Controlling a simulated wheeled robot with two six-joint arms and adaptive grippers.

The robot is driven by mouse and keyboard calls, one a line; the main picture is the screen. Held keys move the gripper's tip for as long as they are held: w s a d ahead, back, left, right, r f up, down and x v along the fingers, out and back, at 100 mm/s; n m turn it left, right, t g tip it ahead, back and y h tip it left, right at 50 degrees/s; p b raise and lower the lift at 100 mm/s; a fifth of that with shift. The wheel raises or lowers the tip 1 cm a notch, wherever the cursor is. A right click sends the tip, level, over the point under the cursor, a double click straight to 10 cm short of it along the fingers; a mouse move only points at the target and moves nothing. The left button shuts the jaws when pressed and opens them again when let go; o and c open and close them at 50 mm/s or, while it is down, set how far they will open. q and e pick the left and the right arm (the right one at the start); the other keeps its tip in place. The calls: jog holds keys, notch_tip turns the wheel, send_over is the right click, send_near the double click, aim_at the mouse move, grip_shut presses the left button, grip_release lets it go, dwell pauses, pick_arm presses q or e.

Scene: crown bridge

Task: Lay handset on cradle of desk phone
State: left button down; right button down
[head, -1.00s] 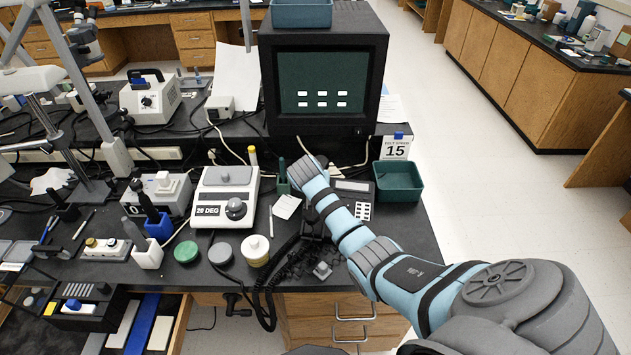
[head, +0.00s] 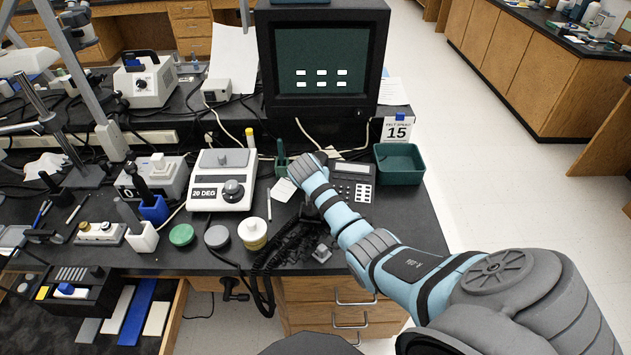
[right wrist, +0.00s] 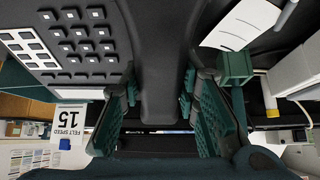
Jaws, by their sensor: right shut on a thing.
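The desk phone (head: 357,183) sits on the black bench, its keypad and display showing to the right of my right forearm. Its keypad (right wrist: 85,40) also shows in the right wrist view. The dark handset (right wrist: 158,60) runs between the two teal finger pads of my right gripper (right wrist: 163,112), which is shut on it. The handset lies beside the keypad; I cannot tell whether it touches the cradle. In the head view my wrist hides the gripper and most of the handset. A coiled black cord (head: 262,265) hangs over the bench's front edge. My left gripper is not in view.
A teal tray (head: 398,165) and a "15" sign (head: 397,131) stand right of the phone. A monitor (head: 322,60) stands behind. A white "20 DEG" device (head: 222,182), a small teal block (head: 282,156) and a cream jar (head: 253,233) lie to the left.

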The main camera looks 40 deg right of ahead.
jog(key=shift+f, duration=0.1)
jog(key=c, duration=1.2)
grip_release()
jog(key=shift+o, duration=0.2)
jog(key=v, duration=1.2)
